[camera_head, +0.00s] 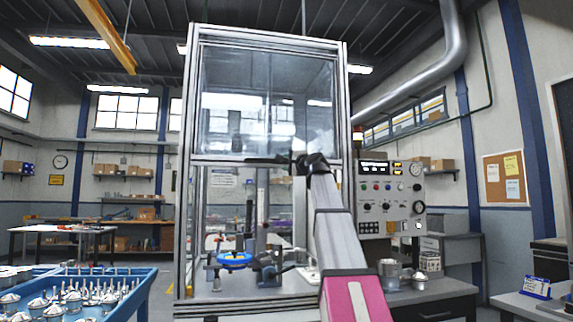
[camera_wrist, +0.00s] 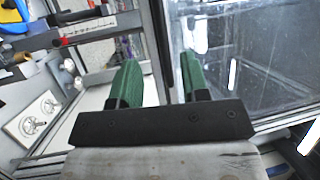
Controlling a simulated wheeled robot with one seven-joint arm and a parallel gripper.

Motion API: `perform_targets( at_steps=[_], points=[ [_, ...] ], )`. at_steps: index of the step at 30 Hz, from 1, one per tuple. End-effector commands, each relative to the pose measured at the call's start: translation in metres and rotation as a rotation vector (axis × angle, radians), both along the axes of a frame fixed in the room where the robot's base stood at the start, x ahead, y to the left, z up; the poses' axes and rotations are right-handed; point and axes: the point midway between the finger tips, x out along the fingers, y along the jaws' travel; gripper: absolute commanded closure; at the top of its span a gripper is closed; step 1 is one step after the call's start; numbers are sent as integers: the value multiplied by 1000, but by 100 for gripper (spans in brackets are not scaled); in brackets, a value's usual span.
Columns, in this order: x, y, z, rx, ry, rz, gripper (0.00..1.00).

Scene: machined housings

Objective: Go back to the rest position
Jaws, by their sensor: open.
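My gripper (camera_wrist: 160,75) shows in the wrist view with its two green fingers apart and nothing between them. In the head view my arm reaches forward and up to the front of a framed machine enclosure (camera_head: 188,120), and the arm's end is dark and small there, so its fingers are hard to make out. The gripper is near the enclosure's clear panel (camera_wrist: 240,50), which fills the right of the wrist view. I cannot tell whether it touches the panel or frame.
Inside the enclosure's lower opening is a blue round fixture (camera_head: 234,260). A control panel (camera_head: 390,198) stands to the right, with metal housings (camera_head: 389,272) on a bench below it. A blue tray (camera_head: 140,298) of metal parts is at lower left. Open floor shows behind.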

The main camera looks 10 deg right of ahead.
Motion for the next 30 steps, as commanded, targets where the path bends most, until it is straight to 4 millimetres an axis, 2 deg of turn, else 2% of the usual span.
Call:
perform_targets(
  at_steps=[8,11,14,21,30],
  points=[
    [1,0,-2,-2,1,0,58],
    [5,2,-18,-20,18,-2,58],
    [15,5,-56,-66,56,-7,58],
    [38,16,-189,-242,193,-6,58],
    [40,33,-354,-474,368,36,58]
  ],
)
